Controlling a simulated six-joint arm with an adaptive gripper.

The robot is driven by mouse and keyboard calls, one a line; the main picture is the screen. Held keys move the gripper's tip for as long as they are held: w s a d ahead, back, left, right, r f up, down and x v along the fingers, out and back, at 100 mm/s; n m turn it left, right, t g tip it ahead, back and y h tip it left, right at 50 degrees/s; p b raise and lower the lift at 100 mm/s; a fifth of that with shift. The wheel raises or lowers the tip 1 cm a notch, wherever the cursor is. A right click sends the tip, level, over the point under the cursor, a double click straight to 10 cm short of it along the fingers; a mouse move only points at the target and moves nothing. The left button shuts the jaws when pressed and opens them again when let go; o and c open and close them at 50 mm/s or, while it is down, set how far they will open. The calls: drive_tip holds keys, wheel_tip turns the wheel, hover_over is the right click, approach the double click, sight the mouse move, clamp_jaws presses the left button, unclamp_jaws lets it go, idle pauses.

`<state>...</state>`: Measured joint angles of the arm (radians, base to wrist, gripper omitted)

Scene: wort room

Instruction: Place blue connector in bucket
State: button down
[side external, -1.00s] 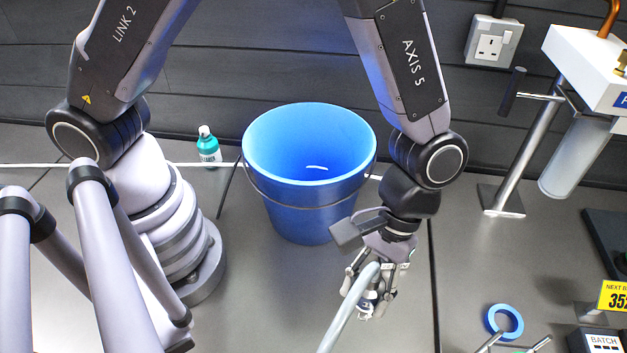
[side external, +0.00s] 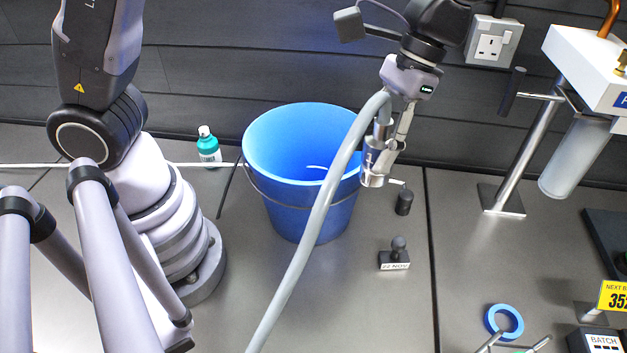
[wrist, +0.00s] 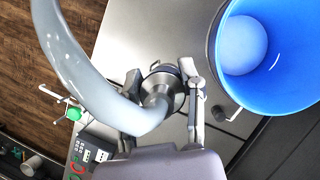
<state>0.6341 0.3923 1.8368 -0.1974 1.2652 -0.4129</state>
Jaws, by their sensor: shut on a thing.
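A blue bucket (side external: 305,210) with a wire handle stands on the grey worktop; its open mouth also shows at the upper right of the wrist view (wrist: 290,85). My gripper (side external: 378,163) is shut on a silver connector (side external: 373,176) at the end of a thick grey hose (side external: 318,215). I see no blue on this connector. In the wrist view the connector (wrist: 162,80) sits between the two fingers, apart from the bucket's mouth. In the side view it overlaps the bucket's right rim; its exact height is unclear.
A stamp block (side external: 394,258) and a black cylinder (side external: 404,202) are right of the bucket. A teal bottle (side external: 208,147) stands to its left. A blue ring (side external: 504,321) lies at front right. A metal stand (side external: 525,150) is at the right.

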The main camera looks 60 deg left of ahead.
drive_tip(key=w+a+m+t+y, duration=0.15)
drive_tip(key=a+m, duration=0.25)
drive_tip(key=a, duration=0.4)
drive_tip(key=w+a+m+y, duration=0.1)
drive_tip(key=w+a+m, duration=0.25)
drive_tip(key=a, duration=0.35)
drive_tip(key=w+a+m+t+y, duration=0.1)
drive_tip(key=w+a+m, duration=0.1)
drive_tip(key=a+m, duration=0.45)
drive_tip(key=shift+s+a+f+n, duration=0.1)
drive_tip(key=shift+a+f+n, duration=0.2)
drive_tip(key=shift+f, duration=4.25)
drive_tip(key=shift+s+a+f+n, duration=0.1)
drive_tip(key=shift+a+f+n, duration=0.2)
drive_tip(key=shift+f, duration=4.25)
drive_tip(key=shift+a+f+n, duration=0.2)
drive_tip(key=shift+f+n, duration=0.2)
drive_tip(key=shift+f, duration=4.15)
drive_tip(key=shift+f, duration=0.15)
drive_tip(key=c, duration=0.9)
unclamp_jaws()
drive_tip(key=shift+c, duration=0.2)
